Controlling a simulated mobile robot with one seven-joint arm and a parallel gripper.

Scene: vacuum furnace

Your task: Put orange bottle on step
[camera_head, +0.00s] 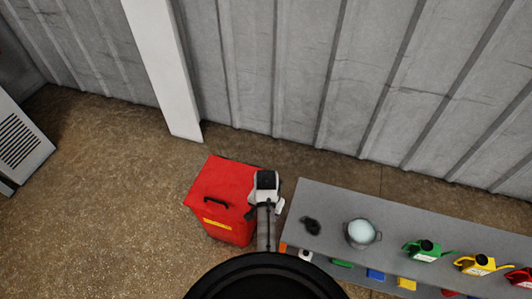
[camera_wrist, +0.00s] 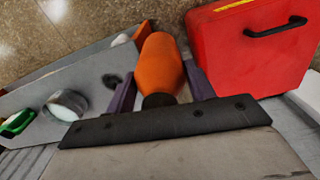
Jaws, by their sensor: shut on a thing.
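My gripper (camera_wrist: 160,92) is shut on the orange bottle (camera_wrist: 161,66), which lies between its two dark purple fingers in the wrist view. The bottle's dark end points toward the palm. In the head view my gripper end (camera_head: 265,183) is seen from above, between the red box and the grey bench; the bottle is hidden there. The grey bench (camera_head: 330,200) stands to the right, with a lower level along its front; it also shows in the wrist view (camera_wrist: 35,100). I cannot tell which surface is the step.
The red box (camera_head: 213,178) with a black handle is close beside my gripper. The bench top holds a dark item (camera_head: 311,226), a pot (camera_head: 361,233), and green (camera_head: 427,250) and yellow (camera_head: 481,265) cans. Open floor (camera_head: 110,200) lies left; a corrugated wall (camera_head: 300,70) stands behind.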

